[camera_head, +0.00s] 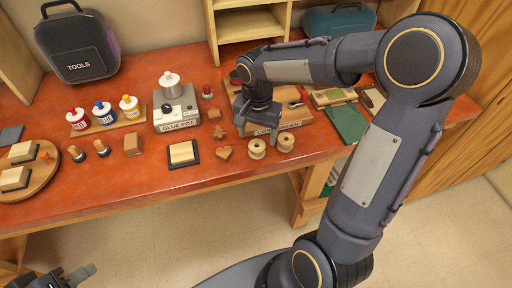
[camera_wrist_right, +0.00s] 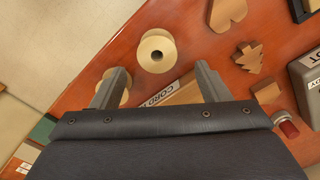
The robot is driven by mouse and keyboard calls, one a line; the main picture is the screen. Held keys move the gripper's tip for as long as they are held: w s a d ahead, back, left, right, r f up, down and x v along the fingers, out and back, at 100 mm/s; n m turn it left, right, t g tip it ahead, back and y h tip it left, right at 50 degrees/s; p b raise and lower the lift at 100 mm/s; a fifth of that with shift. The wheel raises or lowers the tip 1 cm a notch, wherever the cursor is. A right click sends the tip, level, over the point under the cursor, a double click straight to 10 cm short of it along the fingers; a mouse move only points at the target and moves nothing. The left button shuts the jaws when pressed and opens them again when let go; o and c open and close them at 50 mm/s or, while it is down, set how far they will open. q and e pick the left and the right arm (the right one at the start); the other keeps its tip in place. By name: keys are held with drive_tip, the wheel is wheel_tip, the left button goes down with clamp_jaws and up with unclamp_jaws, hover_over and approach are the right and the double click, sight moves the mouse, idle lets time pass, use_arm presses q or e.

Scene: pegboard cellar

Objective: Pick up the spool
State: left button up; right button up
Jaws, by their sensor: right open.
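Two pale wooden spools stand near the front edge of the table: a left spool (camera_head: 257,149) and a right spool (camera_head: 286,142). In the right wrist view one spool (camera_wrist_right: 157,50) lies just beyond the fingertips, between their lines, with its hole facing the camera. The other spool (camera_wrist_right: 124,98) is partly hidden behind the left finger. My right gripper (camera_wrist_right: 161,76) is open and empty. In the head view it (camera_head: 257,122) hangs over the labelled cord box (camera_head: 264,129), behind the spools. My left gripper (camera_head: 66,277) is at the bottom left, off the table, partly cut off.
A wooden heart (camera_head: 225,152) and a tree shape (camera_head: 219,132) lie left of the spools. The glue pot (camera_head: 177,110), paint bottles (camera_head: 103,110) and a stamp pad (camera_head: 183,154) stand farther left.

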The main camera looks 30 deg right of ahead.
sight(257, 144)
drive_tip(key=f, duration=0.3)
drive_tip(key=shift+s+a+f, duration=0.1)
drive_tip(key=shift+s+f, duration=0.2)
drive_tip(key=shift+f, duration=0.1)
drive_tip(key=shift+w+f, duration=0.1)
drive_tip(key=shift+f, duration=0.3)
drive_tip(key=c, duration=1)
drive_tip(key=shift+c, duration=0.2)
